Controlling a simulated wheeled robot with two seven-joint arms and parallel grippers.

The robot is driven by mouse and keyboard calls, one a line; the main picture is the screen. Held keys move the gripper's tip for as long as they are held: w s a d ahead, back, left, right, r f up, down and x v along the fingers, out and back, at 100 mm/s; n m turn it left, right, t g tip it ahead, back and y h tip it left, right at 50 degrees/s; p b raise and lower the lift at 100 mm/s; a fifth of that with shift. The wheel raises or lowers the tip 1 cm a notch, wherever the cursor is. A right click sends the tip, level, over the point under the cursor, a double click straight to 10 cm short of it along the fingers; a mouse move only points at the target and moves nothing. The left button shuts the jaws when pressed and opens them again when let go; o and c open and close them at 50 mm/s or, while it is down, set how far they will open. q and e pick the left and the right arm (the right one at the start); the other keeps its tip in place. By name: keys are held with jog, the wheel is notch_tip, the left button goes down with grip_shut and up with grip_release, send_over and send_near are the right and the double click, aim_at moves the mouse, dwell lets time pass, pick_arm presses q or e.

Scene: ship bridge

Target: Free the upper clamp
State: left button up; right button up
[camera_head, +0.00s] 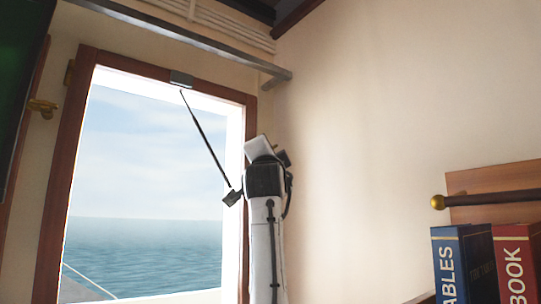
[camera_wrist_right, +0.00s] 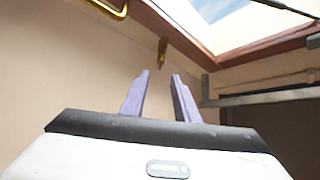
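My right gripper (camera_wrist_right: 160,80) is open in the right wrist view, its two purple fingers apart with nothing between them. A small brass clamp (camera_wrist_right: 162,52) on the dark wooden window frame (camera_wrist_right: 187,42) shows just past the fingertips, in line with the gap and apart from them. In the head view my right arm stands upright in front of the right side of the window frame (camera_head: 60,190); its fingers cannot be made out, and I cannot see that clamp there. A brass fitting (camera_head: 69,72) sits at the frame's upper left. My left gripper is not in view.
A thin black wiper arm (camera_head: 205,138) hangs from a grey box (camera_head: 181,79) at the frame's top, beside my right arm. A grey rail (camera_head: 190,38) runs above. A brass bar (camera_wrist_right: 112,8) shows in the wrist view. Books (camera_head: 465,265) and a wooden rod (camera_head: 490,198) are at right.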

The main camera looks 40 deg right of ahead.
jog(key=p+x, duration=0.6)
jog(key=x, duration=0.5)
jog(key=shift+w+d+r+p, duration=0.1)
jog(key=shift+r+p, duration=0.1)
jog(key=shift+p, duration=0.1)
jog(key=shift+w, duration=0.1)
grip_shut()
